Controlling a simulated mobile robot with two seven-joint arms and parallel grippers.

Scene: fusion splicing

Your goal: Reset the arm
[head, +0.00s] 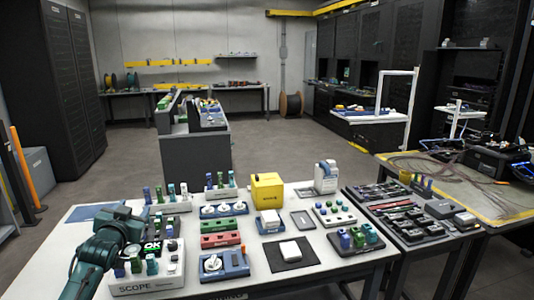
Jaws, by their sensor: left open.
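My left arm comes in from the lower left in dark teal. Its gripper (129,229) is over the left end of the white table (88,226), above and behind the SCOPE block (146,284). The jaws are small and dark here and stand open, with nothing seen between them. A small screen reading OK (152,246) shows just right of the gripper. My right gripper is out of the picture.
Holders with coloured pegs, a yellow box (266,191), green (225,225) and red (220,240) trays, a blue base with a white spool (223,264) and a dark mat (288,264) crowd the table. A workbench with cables (435,172) stands right. Open floor lies behind.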

